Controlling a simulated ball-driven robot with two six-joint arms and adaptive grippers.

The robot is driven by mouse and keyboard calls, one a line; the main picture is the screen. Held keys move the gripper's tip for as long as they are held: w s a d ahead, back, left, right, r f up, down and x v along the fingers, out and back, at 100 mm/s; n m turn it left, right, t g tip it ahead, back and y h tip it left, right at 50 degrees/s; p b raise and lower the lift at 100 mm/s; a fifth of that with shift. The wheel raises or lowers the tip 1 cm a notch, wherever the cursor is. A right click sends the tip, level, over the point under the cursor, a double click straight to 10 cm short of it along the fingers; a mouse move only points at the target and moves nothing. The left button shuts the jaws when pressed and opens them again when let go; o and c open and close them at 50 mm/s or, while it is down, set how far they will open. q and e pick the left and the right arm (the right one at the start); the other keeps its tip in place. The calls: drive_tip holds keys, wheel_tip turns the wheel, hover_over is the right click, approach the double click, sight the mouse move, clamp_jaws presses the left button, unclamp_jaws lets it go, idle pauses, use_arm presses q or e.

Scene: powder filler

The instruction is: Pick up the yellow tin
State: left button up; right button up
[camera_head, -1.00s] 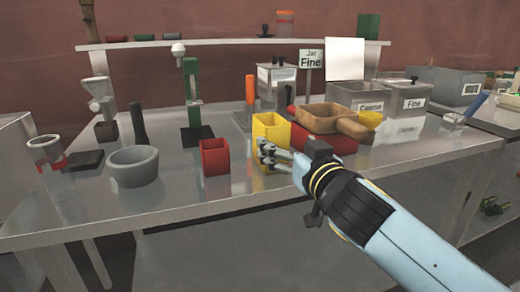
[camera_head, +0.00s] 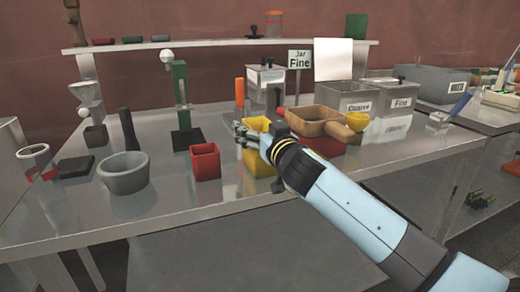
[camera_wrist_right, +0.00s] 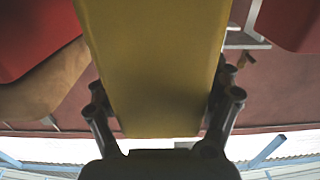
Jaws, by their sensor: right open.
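The yellow tin (camera_head: 259,165) stands upright on the steel table, right of the red tin (camera_head: 205,163). My right gripper (camera_head: 245,137) is in front of its upper part and hides the middle of it. In the right wrist view the yellow tin (camera_wrist_right: 155,60) fills the middle, with one open finger at each side of it. The fingers look apart from or barely beside its walls; I cannot tell whether they touch. My left gripper is not in view.
A brown wooden scoop (camera_head: 320,121) lies over a red container (camera_head: 322,146) just right of the tin. A grey mortar (camera_head: 124,174) stands left. A green stand (camera_head: 182,95) and steel bins (camera_head: 352,95) are behind. The front table strip is clear.

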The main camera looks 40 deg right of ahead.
drive_tip(key=shift+c, duration=0.3)
drive_tip(key=c, duration=1.7)
